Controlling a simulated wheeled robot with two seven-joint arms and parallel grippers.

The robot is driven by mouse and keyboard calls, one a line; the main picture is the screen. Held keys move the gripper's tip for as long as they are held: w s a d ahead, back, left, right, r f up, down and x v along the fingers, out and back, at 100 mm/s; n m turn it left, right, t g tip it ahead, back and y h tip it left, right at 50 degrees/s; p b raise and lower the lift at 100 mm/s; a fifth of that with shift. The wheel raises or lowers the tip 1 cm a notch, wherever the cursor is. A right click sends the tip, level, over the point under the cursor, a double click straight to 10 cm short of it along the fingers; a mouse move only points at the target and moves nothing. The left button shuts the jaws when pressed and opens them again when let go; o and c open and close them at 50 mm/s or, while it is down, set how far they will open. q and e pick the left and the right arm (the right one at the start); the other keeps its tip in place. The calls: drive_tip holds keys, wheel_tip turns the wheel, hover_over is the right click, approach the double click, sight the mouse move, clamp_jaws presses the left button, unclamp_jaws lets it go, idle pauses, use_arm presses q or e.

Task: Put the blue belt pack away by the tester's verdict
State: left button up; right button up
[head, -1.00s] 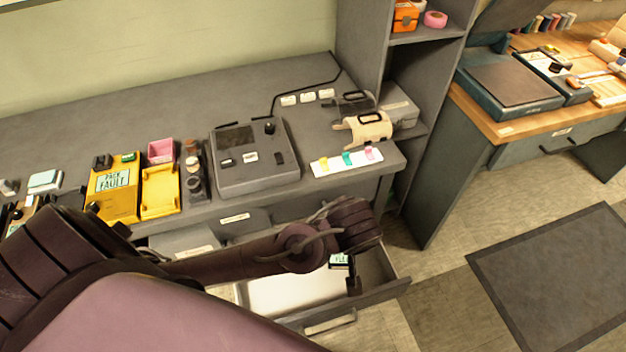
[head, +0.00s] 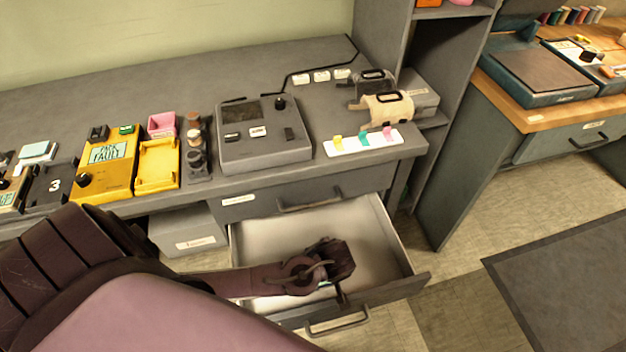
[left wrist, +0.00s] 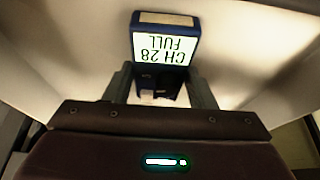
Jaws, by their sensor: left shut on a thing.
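Whether the pack touches the drawer floor I cannot tell. The yellow tester (head: 108,165) stands on the bench at left, its screen showing a word that reads "FAULT". My right gripper is not in view.
A closed drawer (head: 305,190) sits above the open one. On the grey bench are a grey device (head: 262,150), a yellow tray (head: 158,165), a pink box (head: 162,124) and a white strip with coloured tabs (head: 350,146). The open drawer's visible floor is bare.

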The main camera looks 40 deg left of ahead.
use_arm(q)
drive_tip(key=w+a, duration=0.3)
drive_tip(key=shift+a, duration=0.2)
drive_tip(key=w+a, duration=0.2)
drive_tip(key=a, duration=0.1)
drive_tip(key=shift+w+p, duration=0.2)
drive_tip(key=shift+p, duration=0.1)
drive_tip(key=shift+d+f, duration=0.1)
drive_tip(key=shift+f, duration=0.4)
drive_tip(key=shift+s, duration=0.1)
drive_tip(key=shift+f, duration=0.65)
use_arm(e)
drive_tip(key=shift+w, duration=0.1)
use_arm(q)
drive_tip(key=o, duration=1.1)
drive_tip(key=shift+c, duration=0.2)
drive_tip(key=shift+r, duration=0.3)
drive_tip(key=p+v, duration=0.1)
drive_tip(key=v, duration=1.1)
drive_tip(key=shift+r, duration=0.3)
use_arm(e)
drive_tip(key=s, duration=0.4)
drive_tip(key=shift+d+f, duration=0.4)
